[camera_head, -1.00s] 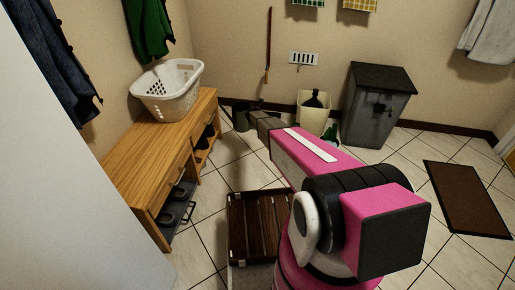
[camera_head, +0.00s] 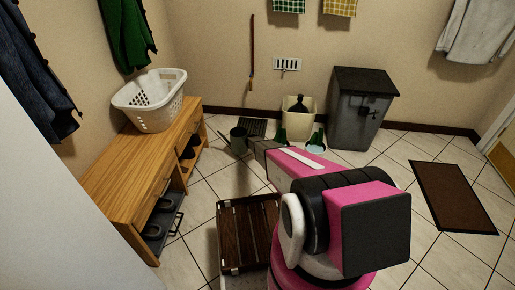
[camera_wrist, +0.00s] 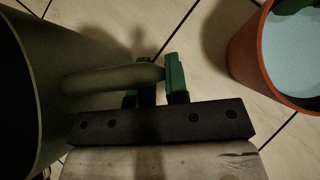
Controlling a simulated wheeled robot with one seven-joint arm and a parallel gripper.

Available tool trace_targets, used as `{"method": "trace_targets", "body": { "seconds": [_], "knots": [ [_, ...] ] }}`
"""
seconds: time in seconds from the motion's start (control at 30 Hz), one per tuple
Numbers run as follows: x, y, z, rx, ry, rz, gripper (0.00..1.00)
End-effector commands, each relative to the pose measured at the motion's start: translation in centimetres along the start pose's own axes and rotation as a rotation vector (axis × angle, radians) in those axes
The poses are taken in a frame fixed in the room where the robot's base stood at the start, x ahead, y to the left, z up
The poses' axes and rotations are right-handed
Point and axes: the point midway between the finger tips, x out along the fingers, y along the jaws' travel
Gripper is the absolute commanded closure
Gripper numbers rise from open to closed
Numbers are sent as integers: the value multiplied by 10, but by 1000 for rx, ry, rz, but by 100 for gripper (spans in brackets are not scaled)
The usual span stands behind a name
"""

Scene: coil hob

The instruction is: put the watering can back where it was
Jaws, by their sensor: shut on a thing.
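The watering can (camera_head: 238,142) is a dark grey-green vessel by the far end of the wooden bench, with a thin spout towards the left. In the wrist view its wall (camera_wrist: 32,60) fills the left side, and its rounded handle (camera_wrist: 110,80) reaches into my gripper (camera_wrist: 160,78). My gripper has green fingertips and is shut on the handle. The far fingertip is mostly hidden. In the head view my gripper (camera_head: 254,146) is just right of the can. I cannot tell whether the can touches the floor.
A cream bin (camera_head: 301,130) and a grey bin (camera_head: 355,120) stand at the wall. An orange-rimmed container (camera_wrist: 245,50) is to the right of my gripper. A slatted crate (camera_head: 245,232) stands nearer. The bench (camera_head: 140,175) borders the left.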

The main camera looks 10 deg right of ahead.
Motion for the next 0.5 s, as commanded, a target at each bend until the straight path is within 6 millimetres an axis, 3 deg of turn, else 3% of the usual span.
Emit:
{"method": "trace_targets", "body": {
  "seconds": [0.2, 0.5],
  "knots": [
    [25, -22, 0, 2, -1, 1, 100],
    [39, -25, -10, 2, 0, 2, 100]
  ]
}}
